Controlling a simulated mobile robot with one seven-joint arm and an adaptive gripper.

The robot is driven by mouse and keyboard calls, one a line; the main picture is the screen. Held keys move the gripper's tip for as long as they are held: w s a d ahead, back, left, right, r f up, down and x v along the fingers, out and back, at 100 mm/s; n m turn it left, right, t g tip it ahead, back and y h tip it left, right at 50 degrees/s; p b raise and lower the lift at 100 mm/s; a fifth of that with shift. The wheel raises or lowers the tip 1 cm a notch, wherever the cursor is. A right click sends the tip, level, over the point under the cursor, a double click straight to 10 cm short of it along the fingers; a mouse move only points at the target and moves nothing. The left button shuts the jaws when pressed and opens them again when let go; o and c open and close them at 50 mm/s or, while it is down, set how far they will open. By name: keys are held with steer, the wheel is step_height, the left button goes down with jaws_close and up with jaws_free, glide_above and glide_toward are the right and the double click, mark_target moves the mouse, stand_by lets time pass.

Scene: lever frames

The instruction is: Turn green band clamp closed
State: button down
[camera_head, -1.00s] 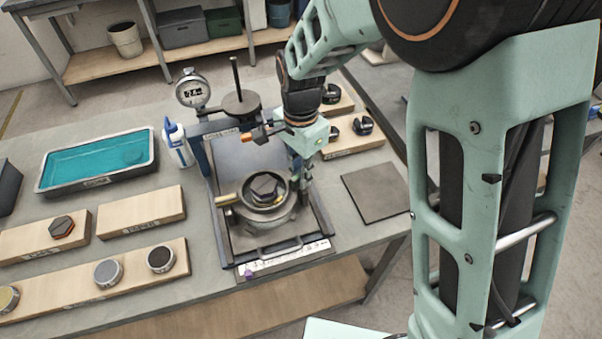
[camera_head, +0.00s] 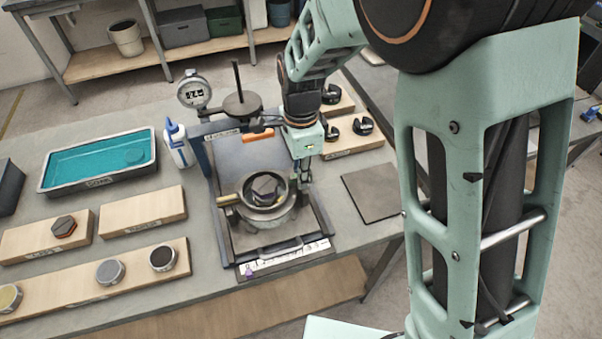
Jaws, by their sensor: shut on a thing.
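A round metal ring fixture (camera_head: 265,210) stands on the dark plate in the middle of the bench, with a dark hexagonal piece (camera_head: 265,187) inside it. The band clamp appears to be around this ring; its green colour is hard to make out. A small yellowish handle (camera_head: 227,199) sticks out on the ring's left side. My gripper (camera_head: 304,178) points down at the ring's right rim. Its fingers are shut on a small part there, seemingly the clamp's lever, which they mostly hide.
A dial gauge (camera_head: 194,92) and its stand rise behind the plate. A white bottle (camera_head: 178,147) and a teal-filled tray (camera_head: 97,180) are to the left. A dark square mat (camera_head: 375,193) lies clear on the right.

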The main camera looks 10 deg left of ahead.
steer(key=shift+w, duration=0.1)
steer(key=c, duration=2.2)
jaws_free()
steer(key=shift+c, duration=0.2)
steer(key=shift+r, duration=0.1)
step_height(320, 180, up, 12)
